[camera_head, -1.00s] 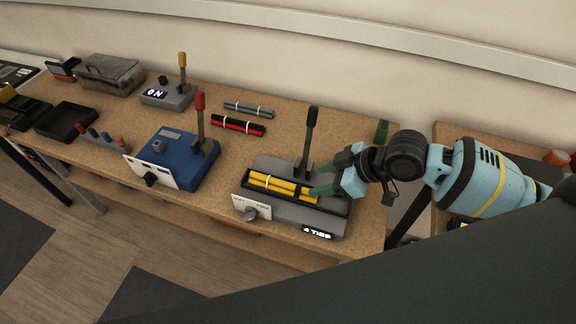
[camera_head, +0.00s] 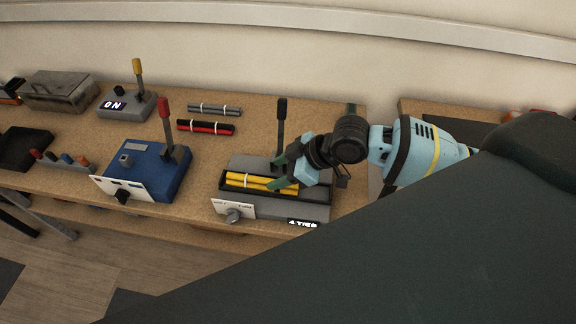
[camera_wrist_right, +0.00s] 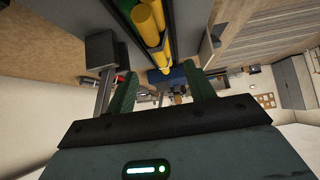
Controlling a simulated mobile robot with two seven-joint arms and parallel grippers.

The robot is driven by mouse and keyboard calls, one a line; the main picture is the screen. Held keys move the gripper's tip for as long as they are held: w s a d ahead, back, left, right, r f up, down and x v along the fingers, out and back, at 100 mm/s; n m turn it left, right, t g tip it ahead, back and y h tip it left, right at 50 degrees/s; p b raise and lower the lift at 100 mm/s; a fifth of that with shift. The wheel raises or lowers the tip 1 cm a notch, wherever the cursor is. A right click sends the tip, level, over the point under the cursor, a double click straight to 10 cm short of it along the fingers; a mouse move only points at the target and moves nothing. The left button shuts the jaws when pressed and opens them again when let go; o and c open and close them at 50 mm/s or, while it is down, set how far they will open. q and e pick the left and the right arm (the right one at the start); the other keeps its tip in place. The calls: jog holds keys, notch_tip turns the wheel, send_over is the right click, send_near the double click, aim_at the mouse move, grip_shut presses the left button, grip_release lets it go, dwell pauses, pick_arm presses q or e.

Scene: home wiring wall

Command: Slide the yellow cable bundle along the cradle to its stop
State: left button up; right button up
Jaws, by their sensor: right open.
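The yellow cable bundle (camera_head: 250,180) lies in the dark trough of the grey cradle (camera_head: 318,210), against its left end, with a white tie around it. Bare trough shows to the right of the bundle. My right gripper (camera_head: 282,173) is open at the bundle's right part, and its fingers hide some of that end. In the right wrist view the two green fingers (camera_wrist_right: 164,88) stand apart with nothing between them, and the yellow bundle (camera_wrist_right: 150,22) shows beyond them at the top. I cannot tell whether a finger touches it. My left gripper is not in view.
A black-handled lever (camera_head: 281,125) stands behind the trough. A white plate with a knob (camera_head: 234,214) and a "4 TIES" display (camera_head: 303,223) are at the cradle's front. A blue box with a red lever (camera_head: 150,170) stands left. Red-black (camera_head: 206,127) and grey bundles (camera_head: 214,109) lie behind.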

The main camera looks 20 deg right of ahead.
aim_at(264, 179)
jog(key=shift+x, duration=2.5)
jog(key=c, duration=1.1)
